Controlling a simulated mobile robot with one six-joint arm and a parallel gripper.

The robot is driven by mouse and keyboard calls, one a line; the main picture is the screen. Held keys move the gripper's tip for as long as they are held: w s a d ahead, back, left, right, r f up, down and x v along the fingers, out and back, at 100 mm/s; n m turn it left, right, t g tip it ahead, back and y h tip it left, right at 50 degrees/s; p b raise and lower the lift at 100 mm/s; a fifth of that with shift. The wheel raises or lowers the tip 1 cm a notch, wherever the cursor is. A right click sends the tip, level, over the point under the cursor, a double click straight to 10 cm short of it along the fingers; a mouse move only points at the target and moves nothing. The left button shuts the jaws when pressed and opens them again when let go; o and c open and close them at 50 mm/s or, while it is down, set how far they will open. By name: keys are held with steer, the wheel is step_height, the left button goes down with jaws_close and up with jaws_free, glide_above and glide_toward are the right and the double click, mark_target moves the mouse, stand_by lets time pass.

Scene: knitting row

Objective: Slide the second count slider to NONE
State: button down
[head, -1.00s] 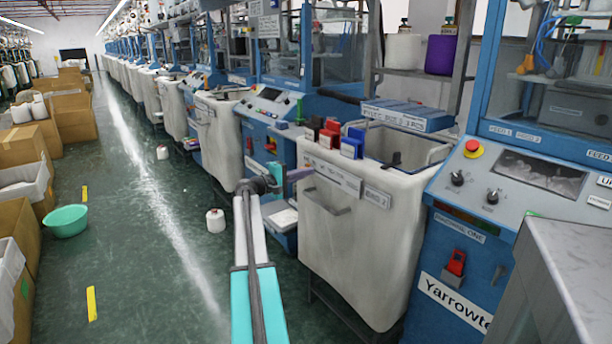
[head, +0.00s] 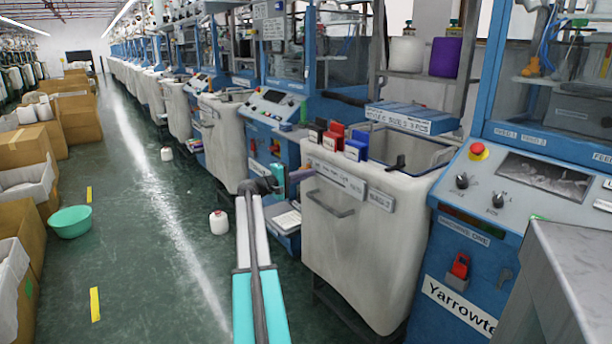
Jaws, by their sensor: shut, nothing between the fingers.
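My arm reaches up from the bottom centre of the head view. My gripper (head: 279,180) is at its far end, small and partly hidden by the wrist. It is shut and empty, in front of the left side of a white bin (head: 350,250). I cannot make out a slider marked as the second count slider or the word NONE. The nearest machine's blue panel (head: 500,195) has black knobs and a red switch (head: 460,266), well to the right of my gripper.
Red, blue and dark blocks (head: 333,137) stand on the white bin's rim. A grey slab (head: 575,270) fills the lower right corner. A white cone (head: 219,222) and a green basin (head: 70,221) are on the floor. Cardboard boxes (head: 25,150) line the left.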

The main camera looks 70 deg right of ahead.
steer(key=shift+s+a, duration=0.15)
steer(key=shift+s, duration=0.1)
steer(key=shift+w+a, duration=0.1)
steer(key=shift+a, duration=0.05)
steer(key=v, duration=0.7)
steer(key=shift+a, duration=0.3)
stand_by(0.6)
steer(key=shift+w, duration=0.15)
